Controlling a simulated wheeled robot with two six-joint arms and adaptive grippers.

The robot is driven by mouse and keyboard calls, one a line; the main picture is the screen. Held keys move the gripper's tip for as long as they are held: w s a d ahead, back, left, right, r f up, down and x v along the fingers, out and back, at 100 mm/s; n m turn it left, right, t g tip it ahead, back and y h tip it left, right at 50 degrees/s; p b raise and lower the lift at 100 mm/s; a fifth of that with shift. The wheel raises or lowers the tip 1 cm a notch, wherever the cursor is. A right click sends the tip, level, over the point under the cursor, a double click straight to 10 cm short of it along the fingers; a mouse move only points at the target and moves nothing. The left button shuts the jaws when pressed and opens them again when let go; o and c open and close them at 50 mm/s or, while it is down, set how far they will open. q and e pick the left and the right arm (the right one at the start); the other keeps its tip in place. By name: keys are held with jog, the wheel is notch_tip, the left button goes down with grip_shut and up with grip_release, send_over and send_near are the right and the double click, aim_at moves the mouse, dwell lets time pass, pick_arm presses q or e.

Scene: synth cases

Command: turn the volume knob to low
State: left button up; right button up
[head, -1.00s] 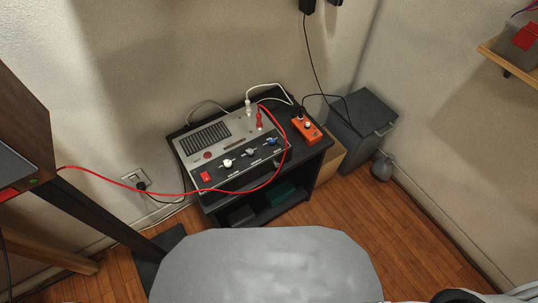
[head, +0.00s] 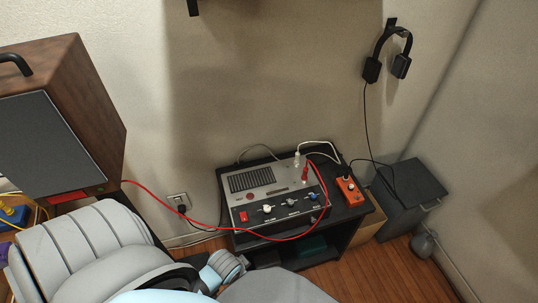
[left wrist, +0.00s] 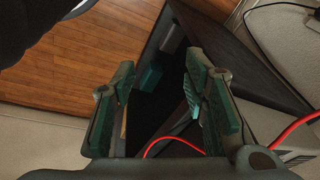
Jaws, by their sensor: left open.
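The grey synth case (head: 253,179) sits on a black stand against the wall. Its dark front panel carries a white knob (head: 267,208), a grey knob (head: 289,203) and a blue knob (head: 313,196) in a row, right of a red switch (head: 243,216). Their labels are too small to read, so I cannot tell which is volume. My left arm is at the lower left of the head view, short of the case. My left gripper (left wrist: 160,65) is open and empty in the left wrist view, its teal pads apart. My right gripper is out of view.
A red cable (head: 161,201) hangs from the wooden speaker cabinet (head: 98,95) and loops past the panel; it also crosses the left wrist view (left wrist: 180,139). An orange box (head: 347,190) stands right of the case. A grey bin (head: 408,190) and headphones (head: 372,70) are farther right.

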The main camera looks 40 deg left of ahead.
pick_arm(q)
jog(key=w+r+m, duration=0.2)
jog(key=w+r, duration=0.3)
jog(key=r, duration=0.1)
jog(key=m+g+p, duration=0.2)
jog(key=m, duration=1.3)
send_near(267, 208)
jog(key=shift+h, duration=0.4)
jog(key=f+b, duration=0.1)
jog(key=f, duration=0.2)
jog(key=f+b, duration=0.2)
jog(key=f, duration=0.1)
jog(key=f+b, duration=0.2)
jog(key=f, duration=0.1)
jog(key=shift+w+a, duration=0.15)
jog(key=shift+a, duration=0.15)
jog(key=shift+r, duration=0.1)
grip_shut()
